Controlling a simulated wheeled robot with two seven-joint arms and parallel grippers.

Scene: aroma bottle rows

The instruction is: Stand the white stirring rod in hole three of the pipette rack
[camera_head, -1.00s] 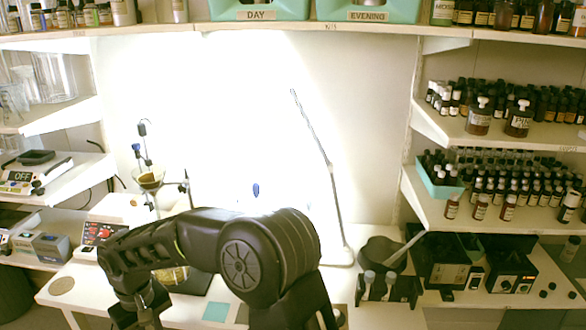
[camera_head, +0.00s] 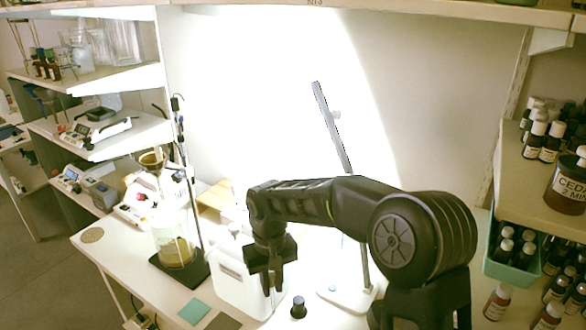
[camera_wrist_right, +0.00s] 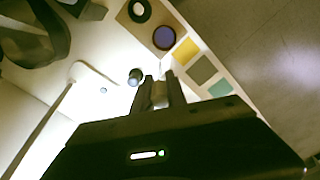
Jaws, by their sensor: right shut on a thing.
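My right gripper (camera_head: 270,280) points down over the white bench in the head view, in front of a white container. In the right wrist view its fingers (camera_wrist_right: 160,92) are shut on a small pale piece, which I take to be the white stirring rod (camera_wrist_right: 160,94). Most of the rod is hidden or too small to make out, so I cannot tell its tilt. I cannot make out the pipette rack or its holes in the head view; my right arm covers part of the bench. Dark shapes at the upper left of the wrist view are unclear. My left gripper is out of view.
A dark-capped bottle (camera_head: 298,308) stands just right of the gripper. A lamp base (camera_head: 348,296) is behind my arm. A glass vessel (camera_head: 174,240) on a dark stand is at left. A teal tray (camera_head: 503,262) of bottles is at right. A teal square (camera_head: 194,311) lies on the bench.

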